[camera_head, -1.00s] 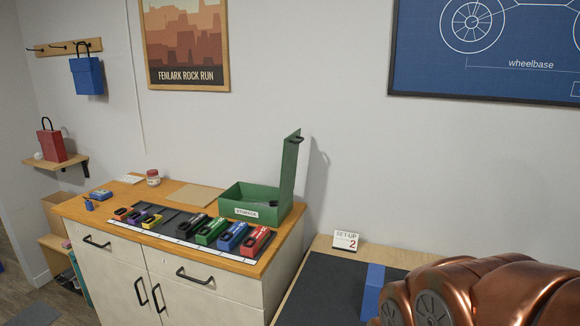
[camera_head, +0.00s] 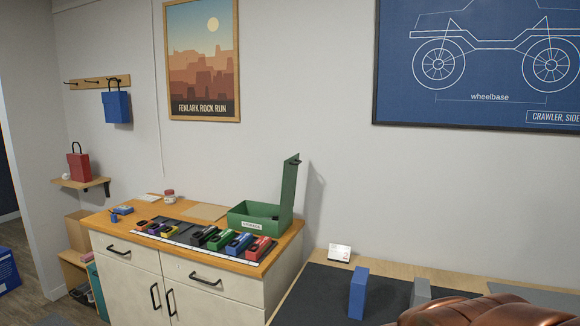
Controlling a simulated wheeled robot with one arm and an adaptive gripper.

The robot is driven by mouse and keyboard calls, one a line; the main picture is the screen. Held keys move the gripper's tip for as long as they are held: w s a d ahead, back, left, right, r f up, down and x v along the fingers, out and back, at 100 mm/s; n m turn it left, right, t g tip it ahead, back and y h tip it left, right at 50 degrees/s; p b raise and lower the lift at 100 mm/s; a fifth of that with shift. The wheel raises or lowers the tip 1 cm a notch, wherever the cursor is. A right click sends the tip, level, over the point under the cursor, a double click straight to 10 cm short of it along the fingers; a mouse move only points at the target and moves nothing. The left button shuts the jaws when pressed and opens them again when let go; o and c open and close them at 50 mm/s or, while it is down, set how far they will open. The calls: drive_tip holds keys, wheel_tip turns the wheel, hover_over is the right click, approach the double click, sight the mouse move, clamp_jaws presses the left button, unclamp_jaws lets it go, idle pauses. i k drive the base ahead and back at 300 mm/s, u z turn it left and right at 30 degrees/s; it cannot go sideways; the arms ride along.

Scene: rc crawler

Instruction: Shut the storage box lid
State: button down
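The green storage box (camera_head: 246,222) stands on the wooden top of the cabinet, near its back right corner, with a white label on its front. Its green lid (camera_head: 289,190) is open and stands upright at the box's right side, with a dark handle near the top. Something dark lies inside the box, too small to make out. My gripper is not in view. Only a copper-coloured part of my arm shows at the bottom right.
Several coloured cases (camera_head: 215,238) lie in a row on a dark mat in front of the box. A white cabinet (camera_head: 205,290) bears them.

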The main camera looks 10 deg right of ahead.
sight(290, 169)
drive_tip(key=u, duration=0.5)
drive_tip(key=i, duration=0.7)
drive_tip(key=u, duration=0.35)
